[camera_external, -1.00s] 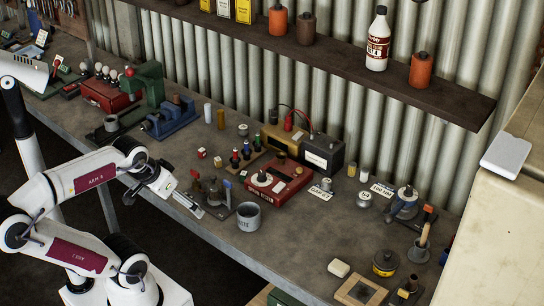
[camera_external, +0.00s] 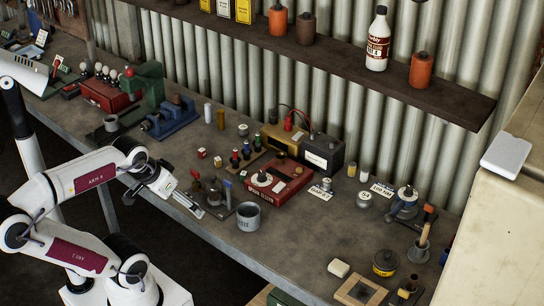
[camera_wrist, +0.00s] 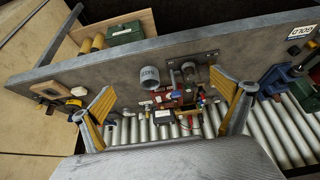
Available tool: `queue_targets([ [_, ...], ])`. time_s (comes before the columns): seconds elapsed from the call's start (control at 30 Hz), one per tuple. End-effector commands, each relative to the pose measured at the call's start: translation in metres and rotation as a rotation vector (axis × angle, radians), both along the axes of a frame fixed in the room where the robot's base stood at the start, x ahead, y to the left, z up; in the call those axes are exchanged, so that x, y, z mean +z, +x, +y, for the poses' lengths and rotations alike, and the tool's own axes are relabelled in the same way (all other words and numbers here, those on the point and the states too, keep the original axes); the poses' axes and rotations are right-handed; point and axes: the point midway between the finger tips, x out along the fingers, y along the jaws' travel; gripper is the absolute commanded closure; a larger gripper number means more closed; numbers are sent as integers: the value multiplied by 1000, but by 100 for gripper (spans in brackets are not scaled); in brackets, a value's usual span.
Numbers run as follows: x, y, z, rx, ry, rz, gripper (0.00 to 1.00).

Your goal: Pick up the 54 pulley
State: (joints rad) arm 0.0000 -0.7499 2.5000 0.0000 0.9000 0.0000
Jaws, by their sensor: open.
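Small grey metal discs stand near the middle of the bench. One disc (camera_external: 363,200) has a marked top that may read 54, but the print is too small to be sure. A similar disc (camera_external: 326,184) stands to its left, near the red box. My gripper (camera_external: 160,185) is at the bench's front edge, far left of both discs and apart from them. In the wrist view my gripper (camera_wrist: 168,112) has its two fingers spread wide with nothing held between them. I cannot pick out the marked disc in the wrist view.
A grey cup (camera_external: 248,217) and a red box (camera_external: 278,181) stand between my gripper and the discs. A blue-grey fixture (camera_external: 405,205) stands right of the discs. A wooden shelf (camera_external: 330,60) overhangs the back. Bare bench lies in front of the discs.

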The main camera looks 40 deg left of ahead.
Motion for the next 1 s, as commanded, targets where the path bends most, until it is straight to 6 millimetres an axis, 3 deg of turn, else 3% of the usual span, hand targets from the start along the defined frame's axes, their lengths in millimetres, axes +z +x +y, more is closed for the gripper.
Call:
queue_targets([
  [0.33, 0, 0, 0, 0, 0, 0, 3],
  [0.5, 0, 0, 0, 0, 0, 0, 43],
  [1.0, 0, 4, 4, -17, 31, 9, 43],
])
